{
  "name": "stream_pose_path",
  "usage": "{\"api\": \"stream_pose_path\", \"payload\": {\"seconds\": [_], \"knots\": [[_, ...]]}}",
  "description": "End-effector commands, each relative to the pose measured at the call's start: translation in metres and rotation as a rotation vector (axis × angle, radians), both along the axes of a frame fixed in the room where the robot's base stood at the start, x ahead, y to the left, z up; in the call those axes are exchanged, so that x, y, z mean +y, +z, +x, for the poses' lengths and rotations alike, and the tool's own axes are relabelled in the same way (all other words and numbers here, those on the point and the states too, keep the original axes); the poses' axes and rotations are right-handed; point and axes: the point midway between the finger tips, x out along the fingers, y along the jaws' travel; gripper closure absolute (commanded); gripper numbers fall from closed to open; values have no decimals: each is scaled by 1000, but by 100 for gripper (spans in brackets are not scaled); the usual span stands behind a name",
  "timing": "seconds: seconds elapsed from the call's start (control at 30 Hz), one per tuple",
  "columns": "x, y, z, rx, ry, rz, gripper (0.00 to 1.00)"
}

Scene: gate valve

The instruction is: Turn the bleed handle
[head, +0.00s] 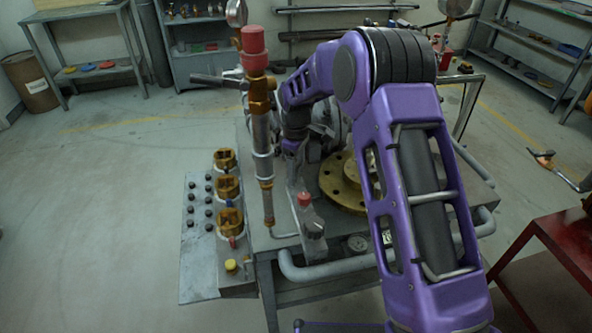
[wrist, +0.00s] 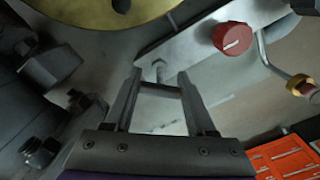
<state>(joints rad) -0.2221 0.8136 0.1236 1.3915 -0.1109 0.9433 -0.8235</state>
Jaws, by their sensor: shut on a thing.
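In the wrist view, my gripper (wrist: 160,73) points at a pale grey metal plate. Its two fingers stand apart with a short dark grey bar (wrist: 160,90) across between them, which looks like the bleed handle. The fingers are shut on this bar near its ends. A small bolt-like stem (wrist: 159,70) shows just beyond it. A red round knob (wrist: 232,38) with a white mark sits on the plate to the right, apart from the fingers.
A brass flange (head: 343,182) lies on the grey bench beside the plate. An upright pipe with a red cap (head: 254,50) stands close left of my arm. Brass fittings (head: 228,187) line the bench's left side. A red table (head: 560,245) stands right.

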Motion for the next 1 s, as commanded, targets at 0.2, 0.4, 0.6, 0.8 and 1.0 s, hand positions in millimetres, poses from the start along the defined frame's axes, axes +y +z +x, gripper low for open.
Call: {"api": "stream_pose_path", "payload": {"seconds": [0.2, 0.4, 0.6, 0.8, 1.0], "knots": [[1, 0, 0, -1, -95, 1, 100], [1, 0, 0, -1, -182, 1, 100], [1, 0, 0, -1, -268, 2, 100], [1, 0, 0, -1, -350, 1, 100], [1, 0, 0, -1, -426, 1, 100]]}}
